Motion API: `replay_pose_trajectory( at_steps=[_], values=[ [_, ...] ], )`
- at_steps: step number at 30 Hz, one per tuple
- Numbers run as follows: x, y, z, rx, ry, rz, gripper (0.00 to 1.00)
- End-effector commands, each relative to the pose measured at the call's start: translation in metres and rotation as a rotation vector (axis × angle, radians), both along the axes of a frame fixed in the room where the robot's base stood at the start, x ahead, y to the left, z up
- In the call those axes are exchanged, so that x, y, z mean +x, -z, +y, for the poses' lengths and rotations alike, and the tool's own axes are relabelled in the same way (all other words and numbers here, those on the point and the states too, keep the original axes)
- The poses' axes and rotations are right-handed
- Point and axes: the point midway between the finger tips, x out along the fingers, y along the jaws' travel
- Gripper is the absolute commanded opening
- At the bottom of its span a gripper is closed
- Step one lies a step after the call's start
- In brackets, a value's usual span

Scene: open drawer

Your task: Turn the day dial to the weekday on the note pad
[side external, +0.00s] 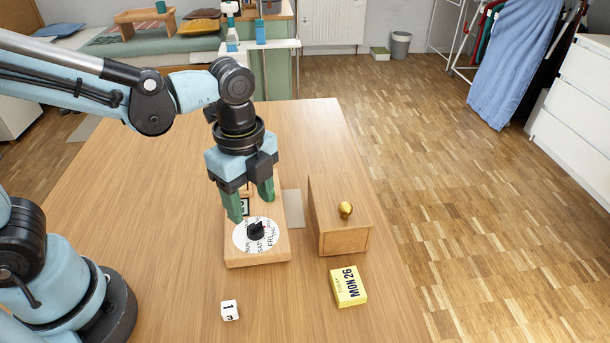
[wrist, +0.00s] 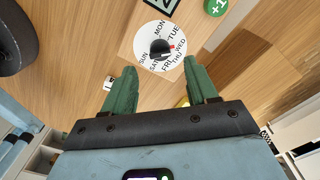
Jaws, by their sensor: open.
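The day dial (side external: 261,235) is a white disc with weekday names on a wooden board. In the wrist view the dial (wrist: 147,36) shows a black knob (wrist: 157,49) at its centre, with a red mark pointing right, near TUE and WED; I cannot tell which exactly. The yellow note pad (side external: 348,287) reads MON 26 and lies on the table right of and nearer than the board. My gripper (side external: 251,206) has green fingers, open and empty, above the board just behind the knob. In the wrist view the fingertips (wrist: 162,72) are spread apart below the dial.
A wooden box (side external: 342,241) with a brass knob (side external: 346,210) stands right of the board. A white cube with numbers (side external: 230,310) lies in front. A green +1 disc (wrist: 216,6) and a dark-framed number show beside the dial. The table's left side is clear.

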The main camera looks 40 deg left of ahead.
Motion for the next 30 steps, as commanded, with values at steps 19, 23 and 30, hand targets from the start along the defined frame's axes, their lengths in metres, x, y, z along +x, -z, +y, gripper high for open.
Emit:
replay_pose_trajectory(
  at_steps=[19,23,30],
  values=[
    [0.0,0.054,0.0,0.0,-0.001,-0.001,0.58],
    [0.0,0.054,0.0,0.0,-0.001,-0.001,0.58],
    [0.0,0.054,0.0,0.0,-0.001,-0.001,0.4]
  ],
)
